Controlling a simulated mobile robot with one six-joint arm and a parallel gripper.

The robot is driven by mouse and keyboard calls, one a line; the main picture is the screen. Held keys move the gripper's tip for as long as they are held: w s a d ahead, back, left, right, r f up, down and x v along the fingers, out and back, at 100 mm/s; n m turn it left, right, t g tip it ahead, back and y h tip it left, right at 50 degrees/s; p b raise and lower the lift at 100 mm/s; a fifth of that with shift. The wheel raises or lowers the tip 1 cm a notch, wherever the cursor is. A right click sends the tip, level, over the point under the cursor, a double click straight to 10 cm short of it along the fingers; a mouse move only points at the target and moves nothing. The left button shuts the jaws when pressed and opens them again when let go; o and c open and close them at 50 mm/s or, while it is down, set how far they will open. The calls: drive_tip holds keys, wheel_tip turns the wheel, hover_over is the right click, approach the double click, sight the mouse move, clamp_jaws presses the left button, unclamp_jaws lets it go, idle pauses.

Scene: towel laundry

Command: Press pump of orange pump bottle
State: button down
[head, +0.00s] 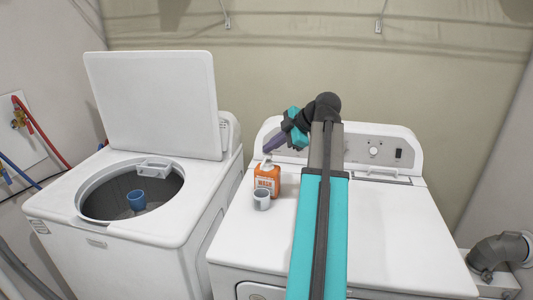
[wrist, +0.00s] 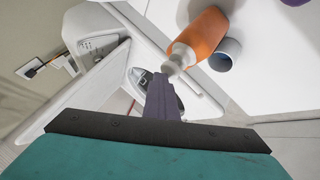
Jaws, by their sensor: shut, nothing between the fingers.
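The orange pump bottle (head: 267,180) stands upright on top of the right-hand white machine. Its white pump head (head: 266,159) points up. In the wrist view the orange bottle (wrist: 203,36) and its pale pump (wrist: 177,62) lie just beyond my fingertips. My gripper (head: 269,147) is shut and empty, with its purple fingers slanting down to the left, close above the pump. In the wrist view my shut fingers (wrist: 161,88) reach up toward the pump. I cannot tell whether the fingertips touch it.
A white-grey cup (head: 262,200) stands directly in front of the bottle. The washer (head: 60,220) on the left has its lid (head: 152,105) raised, and a blue cup (head: 137,200) is in its opening. The dryer top (head: 395,225) right of my arm is clear.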

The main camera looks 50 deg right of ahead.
sight(271, 155)
drive_tip(key=shift+s+f, duration=0.1)
drive_tip(key=shift+f, duration=0.2)
drive_tip(key=shift+s+f+b, duration=0.15)
drive_tip(key=shift+f+b, duration=0.2)
drive_tip(key=shift+b, duration=0.05)
drive_tip(key=shift+a, duration=0.1)
drive_tip(key=shift+r, duration=0.25)
idle(0.5)
drive_tip(key=shift+r+p, duration=0.3)
drive_tip(key=shift+r, duration=0.45)
drive_tip(key=shift+r+p, duration=0.8)
drive_tip(key=shift+r, duration=1.55)
drive_tip(key=shift+m, duration=0.4)
idle(0.4)
